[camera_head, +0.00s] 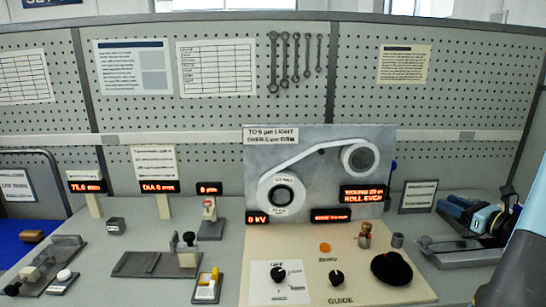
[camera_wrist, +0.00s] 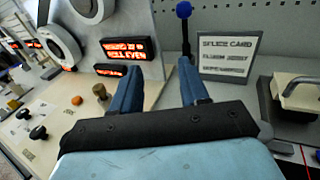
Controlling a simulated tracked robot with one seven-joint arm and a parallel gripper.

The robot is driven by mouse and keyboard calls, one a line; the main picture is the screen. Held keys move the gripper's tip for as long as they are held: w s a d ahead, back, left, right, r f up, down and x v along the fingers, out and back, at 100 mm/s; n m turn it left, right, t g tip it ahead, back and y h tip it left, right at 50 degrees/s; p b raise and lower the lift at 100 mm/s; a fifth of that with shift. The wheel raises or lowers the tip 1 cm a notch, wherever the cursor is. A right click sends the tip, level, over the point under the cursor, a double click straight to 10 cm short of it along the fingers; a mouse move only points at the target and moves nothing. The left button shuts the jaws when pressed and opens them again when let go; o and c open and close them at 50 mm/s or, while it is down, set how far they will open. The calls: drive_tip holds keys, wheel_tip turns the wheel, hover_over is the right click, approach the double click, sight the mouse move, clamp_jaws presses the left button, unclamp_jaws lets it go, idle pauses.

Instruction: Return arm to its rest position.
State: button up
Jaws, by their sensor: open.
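My gripper (camera_head: 447,207) is at the right side of the bench in the head view, above a grey fixture (camera_head: 468,255) and beside a small framed sign (camera_head: 418,196). A light blue part of my arm fills the lower right corner. In the wrist view, the two blue fingers of my gripper (camera_wrist: 159,67) stand wide apart with nothing between them. They point toward the right edge of the grey winding panel (camera_wrist: 160,40) and the splice card sign (camera_wrist: 228,54).
The winding panel (camera_head: 340,139) with two rolls stands mid-bench. In front is a cream control board (camera_head: 300,245) with knobs and a black disc (camera_head: 391,268). Small fixtures and red displays are at left. A pegboard (camera_head: 350,90) closes the back.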

drive_tip(key=s+a+r+n+g+y, duration=0.1)
drive_tip(key=s+a+r+n+g, duration=0.35)
drive_tip(key=a, duration=0.75)
drive_tip(key=s+a+r+n+g+y, duration=0.2)
drive_tip(key=a+n+g, duration=0.4)
drive_tip(key=a+n, duration=0.45)
drive_tip(key=s+a+r+n+h, duration=0.2)
drive_tip(key=s+r+n+h, duration=0.1)
drive_tip(key=s+n+h, duration=0.2)
drive_tip(key=s+a+r+n+h, duration=0.3)
drive_tip(key=s+n+h, duration=0.2)
drive_tip(key=s+n, duration=0.5)
drive_tip(key=shift+n, duration=0.4)
